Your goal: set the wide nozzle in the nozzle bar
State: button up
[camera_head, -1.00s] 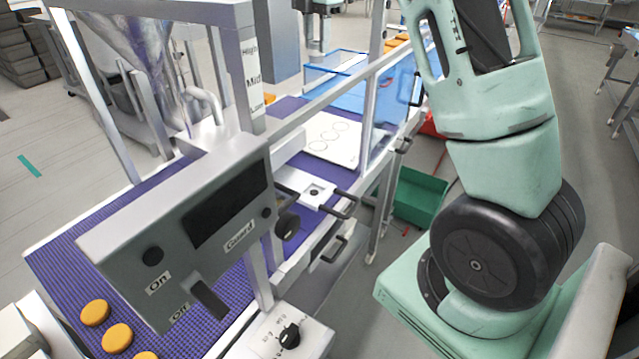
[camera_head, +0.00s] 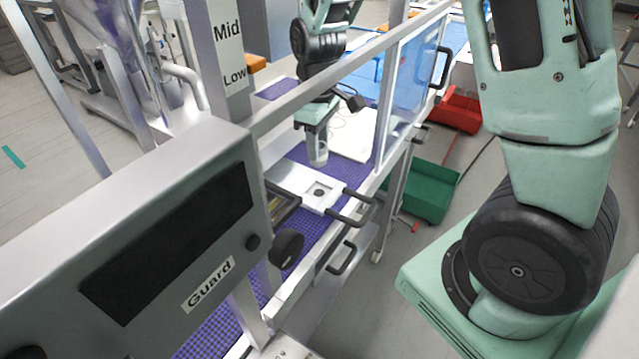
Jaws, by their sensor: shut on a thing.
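The nozzle bar (camera_head: 296,182) is a pale metal plate with a dark round hole (camera_head: 320,193) and a black handle at its right end. It lies across the purple belt near the middle of the head view. My gripper (camera_head: 318,133) is shut on a pale, roughly cylindrical nozzle (camera_head: 319,154), taken to be the wide nozzle. The nozzle hangs about upright, in the picture just above the hole. A gap shows between them, though its depth is hard to judge. The nozzle's upper end is hidden by the fingers.
A grey guard panel (camera_head: 160,235) fills the lower left. A metal rail (camera_head: 350,62) crosses in front of my forearm, and a clear guard door (camera_head: 411,75) stands to the right. A white board (camera_head: 355,135) lies behind the bar. Green (camera_head: 425,190) and red (camera_head: 458,108) bins stand on the floor.

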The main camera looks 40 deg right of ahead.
jog(key=p, duration=0.2)
send_over(319, 193)
notch_tip(319, 193, down, 9)
jog(key=shift+f, duration=0.15)
jog(key=shift+f, duration=0.15)
jog(key=o, duration=1)
notch_tip(319, 193, up, 12)
jog(key=b, duration=0.3)
